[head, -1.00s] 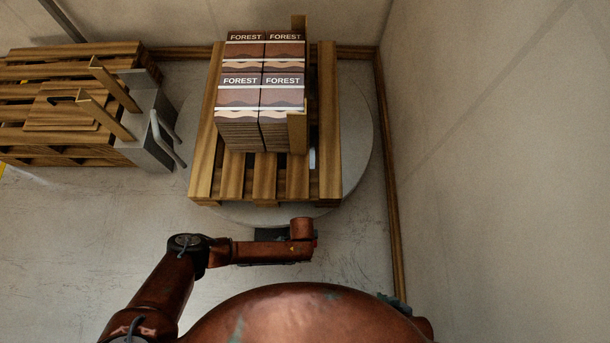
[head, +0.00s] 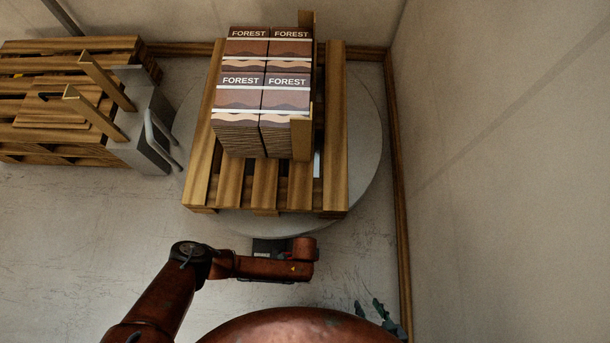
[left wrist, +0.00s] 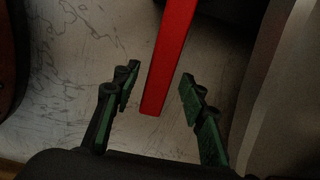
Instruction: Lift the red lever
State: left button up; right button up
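The red lever (left wrist: 170,55) is a straight red bar in the left wrist view. It comes down from the top edge, and its lower end lies between the fingers of my left gripper (left wrist: 157,88). The fingers are open, one on each side, with a visible gap to the bar. In the head view my left arm hides its gripper, and I cannot make out the lever there. My right gripper (head: 380,312) shows at the bottom of the head view, partly hidden by my body. Its dark green fingers look apart and empty.
A wooden pallet (head: 336,180) with stacked FOREST boxes (head: 262,95) stands on a round grey plate (head: 365,150). More pallets (head: 60,150) and a grey metal piece with a handle (head: 155,125) are at left. A wall (head: 500,150) closes the right side.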

pick_arm(q)
jog(key=shift+c, duration=0.3)
grip_shut()
dwell(0.3)
